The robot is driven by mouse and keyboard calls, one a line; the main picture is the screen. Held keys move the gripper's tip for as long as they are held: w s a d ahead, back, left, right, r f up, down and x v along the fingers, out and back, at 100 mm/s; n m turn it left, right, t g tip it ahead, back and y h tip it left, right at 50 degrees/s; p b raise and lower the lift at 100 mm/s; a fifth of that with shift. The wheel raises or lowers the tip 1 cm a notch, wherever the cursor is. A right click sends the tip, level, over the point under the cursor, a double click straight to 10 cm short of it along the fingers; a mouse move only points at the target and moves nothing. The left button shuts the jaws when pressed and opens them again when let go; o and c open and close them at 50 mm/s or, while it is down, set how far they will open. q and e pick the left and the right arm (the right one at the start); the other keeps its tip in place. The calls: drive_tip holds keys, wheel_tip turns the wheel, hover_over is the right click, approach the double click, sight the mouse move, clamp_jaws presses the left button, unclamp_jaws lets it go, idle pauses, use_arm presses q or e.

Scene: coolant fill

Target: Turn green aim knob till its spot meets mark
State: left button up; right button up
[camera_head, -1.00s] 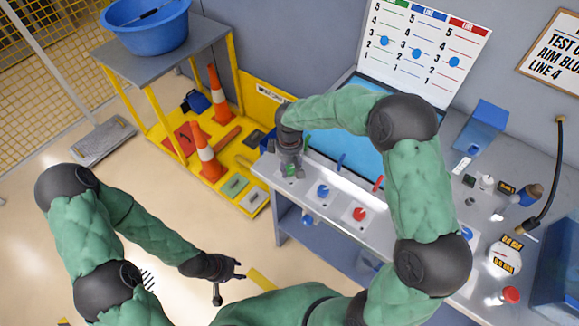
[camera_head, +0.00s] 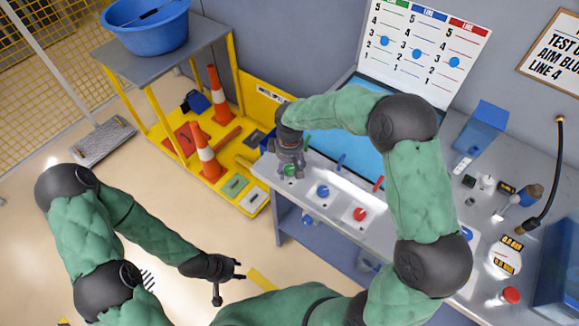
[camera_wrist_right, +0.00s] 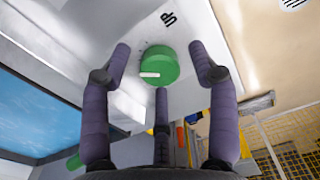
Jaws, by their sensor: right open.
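The green knob (camera_wrist_right: 159,65) sits on the white panel in the right wrist view, with a white pointer line on its top. It also shows small in the head view (camera_head: 290,171). My right gripper (camera_wrist_right: 161,75) is open, its three fingers spread around the knob and apart from it. It also shows over the panel's left end in the head view (camera_head: 290,166). The wall chart (camera_head: 421,45) has green, blue and red columns, with a blue spot (camera_head: 384,41) under the green heading near level 3. My left gripper (camera_head: 240,270) is open and empty, low over the floor.
A blue knob (camera_head: 323,191) and a red knob (camera_head: 360,214) stand on the panel to the right. Behind is a blue screen (camera_head: 360,131), partly hidden by my right arm. Bottles and a hose crowd the bench's right side.

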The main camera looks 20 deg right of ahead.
sight(289, 168)
wheel_tip(289, 168, up, 12)
idle(0.5)
drive_tip(key=shift+f, duration=0.1)
